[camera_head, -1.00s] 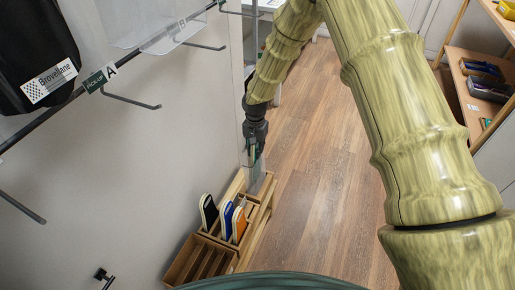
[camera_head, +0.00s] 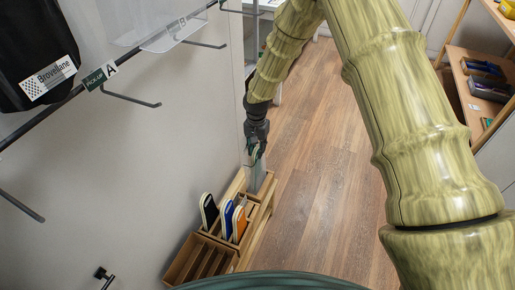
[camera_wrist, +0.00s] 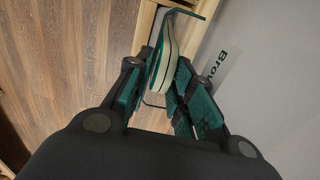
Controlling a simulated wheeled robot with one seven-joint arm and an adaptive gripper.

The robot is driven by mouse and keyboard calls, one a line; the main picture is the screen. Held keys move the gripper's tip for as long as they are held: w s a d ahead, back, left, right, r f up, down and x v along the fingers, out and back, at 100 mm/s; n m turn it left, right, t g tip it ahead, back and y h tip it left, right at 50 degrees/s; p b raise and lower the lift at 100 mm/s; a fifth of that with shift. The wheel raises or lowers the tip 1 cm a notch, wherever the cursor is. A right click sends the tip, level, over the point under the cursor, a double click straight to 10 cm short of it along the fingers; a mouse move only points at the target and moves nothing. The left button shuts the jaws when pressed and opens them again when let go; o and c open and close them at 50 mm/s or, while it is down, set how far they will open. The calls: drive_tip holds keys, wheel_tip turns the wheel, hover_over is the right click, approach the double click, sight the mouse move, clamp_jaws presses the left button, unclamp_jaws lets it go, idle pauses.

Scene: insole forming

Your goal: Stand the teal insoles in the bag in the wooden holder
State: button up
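My gripper (camera_head: 255,152) hangs above the far end of the wooden holder (camera_head: 228,252) in the head view. In the wrist view my gripper (camera_wrist: 158,92) is closed around the teal and cream insoles (camera_wrist: 166,62), which sit between its teal finger pads. A clear bag (camera_head: 258,181) shows faintly below my gripper, over the far part of the holder. Its lower edge is hard to make out, so I cannot tell whether it touches the holder.
Black insoles (camera_head: 209,211), blue insoles (camera_head: 227,219) and orange insoles (camera_head: 239,224) stand in the holder. Its near slots look empty. The wall is close on the left, with hooks (camera_head: 133,100) above. Open floor (camera_head: 315,190) lies to the right.

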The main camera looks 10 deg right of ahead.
wheel_tip(320, 180, up, 12)
drive_tip(key=shift+f, duration=0.1)
idle(0.5)
idle(0.5)
drive_tip(key=s+d+f+n+y+p, duration=0.1)
drive_tip(key=s+f+p, duration=0.1)
drive_tip(key=s+f, duration=0.7)
drive_tip(key=s+d+f+n+p, duration=0.2)
drive_tip(key=s+f, duration=0.5)
drive_tip(key=s, duration=0.4)
drive_tip(key=s+d+n+p, duration=0.1)
drive_tip(key=s+d, duration=0.1)
drive_tip(key=s, duration=0.6)
drive_tip(key=s+d+f+n+p, duration=0.1)
drive_tip(key=s+d, duration=0.1)
drive_tip(key=s, duration=0.7)
drive_tip(key=s+d+n+h+p, duration=0.1)
drive_tip(key=s+d+p, duration=0.1)
drive_tip(key=s, duration=0.6)
drive_tip(key=shift+s+d+f, duration=0.1)
drive_tip(key=shift+s+f, duration=0.15)
drive_tip(key=shift+f, duration=0.15)
